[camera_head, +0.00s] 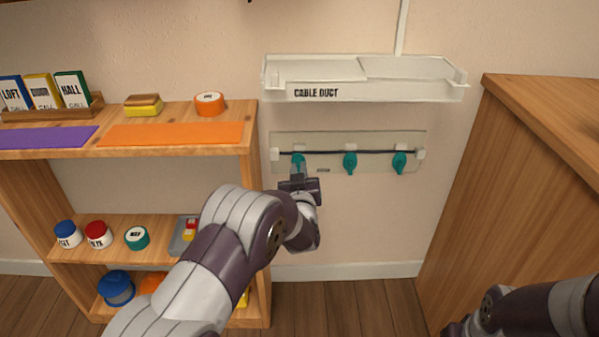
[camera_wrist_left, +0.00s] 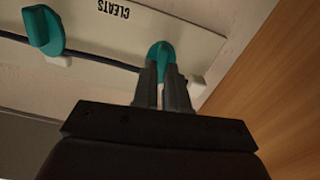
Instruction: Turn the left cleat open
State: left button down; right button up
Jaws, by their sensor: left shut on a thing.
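The left cleat (camera_head: 298,159) is a teal knob at the left end of a pale panel (camera_head: 325,138) on the wall. It also shows in the left wrist view (camera_wrist_left: 161,50), where the picture is upside down. My left gripper (camera_head: 298,175) is at this cleat from below, its two fingers shut on the teal knob. The fingers hide the lower part of the knob. A dark cable (camera_head: 325,152) runs along the panel behind the cleats. My right arm shows at the lower right; its gripper (camera_head: 457,329) is dark and partly cut off by the frame edge.
The middle cleat (camera_head: 350,161) and the right cleat (camera_head: 400,161) are on the same panel. A white cable duct (camera_head: 390,92) juts out above. A wooden shelf (camera_head: 252,160) stands close on the left, a wooden cabinet (camera_head: 470,190) on the right. Wall below the panel is bare.

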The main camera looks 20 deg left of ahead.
pick_arm(q)
jog(key=shift+s+a+f+n+b, duration=0.25)
jog(key=shift+n+b, duration=1.35)
jog(key=shift+n, duration=2.15)
jog(key=shift+w+f+n+b, duration=0.15)
jog(key=shift+f+n+b, duration=0.25)
jog(key=shift+n+b, duration=2.3)
jog(key=shift+s+a+f+n+b, duration=0.15)
jog(key=shift+f+n+b, duration=0.25)
jog(key=shift+n, duration=4.45)
jog(key=shift+w, duration=0.1)
jog(key=shift+r, duration=0.1)
jog(key=c, duration=1.2)
grip_release()
jog(key=shift+o, duration=0.2)
